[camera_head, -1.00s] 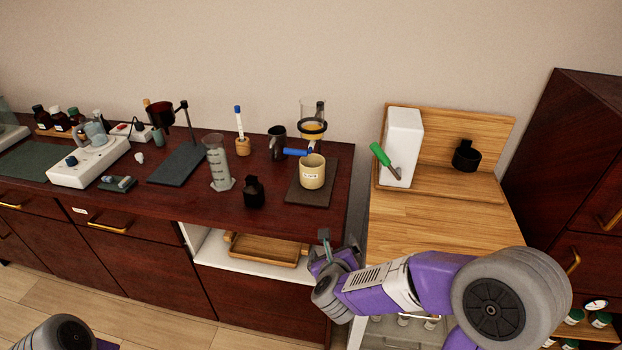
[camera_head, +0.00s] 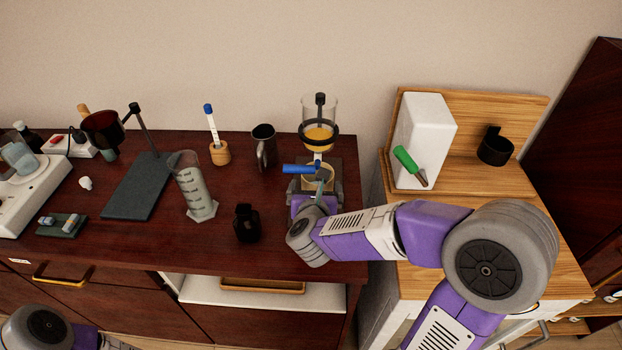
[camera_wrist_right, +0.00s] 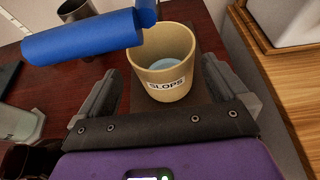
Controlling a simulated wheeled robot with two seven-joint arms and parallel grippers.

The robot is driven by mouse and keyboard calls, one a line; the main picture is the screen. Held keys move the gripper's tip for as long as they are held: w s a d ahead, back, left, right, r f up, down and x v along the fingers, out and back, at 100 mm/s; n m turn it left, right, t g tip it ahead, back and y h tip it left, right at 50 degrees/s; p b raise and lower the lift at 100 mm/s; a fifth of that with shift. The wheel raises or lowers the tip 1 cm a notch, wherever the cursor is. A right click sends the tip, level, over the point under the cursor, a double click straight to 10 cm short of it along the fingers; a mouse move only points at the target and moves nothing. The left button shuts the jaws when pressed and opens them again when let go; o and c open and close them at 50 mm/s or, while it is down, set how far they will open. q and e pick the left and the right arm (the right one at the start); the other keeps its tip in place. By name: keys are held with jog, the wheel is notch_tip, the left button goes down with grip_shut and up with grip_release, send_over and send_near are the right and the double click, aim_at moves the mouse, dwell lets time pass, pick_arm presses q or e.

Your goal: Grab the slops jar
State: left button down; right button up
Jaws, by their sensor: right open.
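The slops jar (camera_wrist_right: 163,80) is a cream cup with a "SLOPS" label and pale blue liquid inside, upright on a dark stand base. In the right wrist view it stands between and just ahead of the two fingers of my right gripper (camera_wrist_right: 165,95), which are open. In the head view the jar (camera_head: 317,175) is mostly hidden behind my right gripper (camera_head: 315,190). My left gripper is not in view; only part of my left arm shows at the bottom left.
Above the jar is a glass funnel with orange liquid (camera_head: 319,133) in a ring. A metal mug (camera_head: 264,147), graduated cylinder (camera_head: 193,187) and dark bottle (camera_head: 246,223) stand to the left. A wooden counter (camera_head: 440,240) with a white box (camera_head: 424,138) is to the right.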

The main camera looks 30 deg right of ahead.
jog(key=x, duration=0.6)
jog(key=shift+s+d+b, duration=0.15)
jog(key=shift+b, duration=0.25)
jog(key=shift+r, duration=0.1)
jog(key=c, duration=0.8)
jog(key=shift+r, duration=0.2)
